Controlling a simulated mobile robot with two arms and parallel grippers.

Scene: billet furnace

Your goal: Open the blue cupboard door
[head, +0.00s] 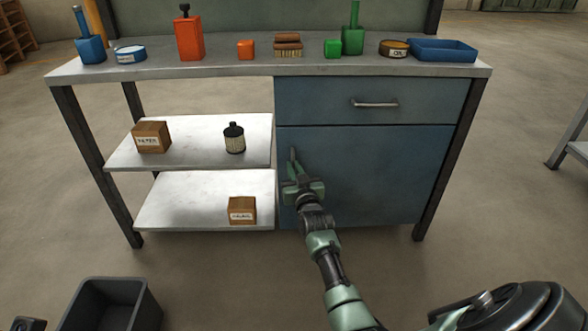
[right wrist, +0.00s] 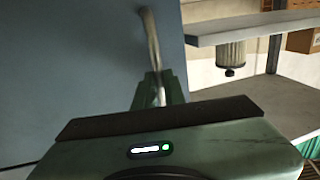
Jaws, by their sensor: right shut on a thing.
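The blue cupboard door (head: 375,180) sits below a drawer on the right side of the workbench and looks closed. Its upright metal bar handle (head: 293,155) is near the door's left edge. My right gripper (head: 297,172) is at this handle, its fingers shut on the bar. In the right wrist view, the handle (right wrist: 151,38) runs down between the green fingers (right wrist: 160,92), with the door's blue face (right wrist: 80,70) beside it. The lower part of the handle is hidden by the gripper.
Open shelves (head: 190,150) left of the door hold a black-capped filter (head: 234,138) and small boxes (head: 151,137). The drawer (head: 415,100) above has a horizontal handle. A dark bin (head: 112,305) stands on the floor, lower left. The floor before the door is otherwise open.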

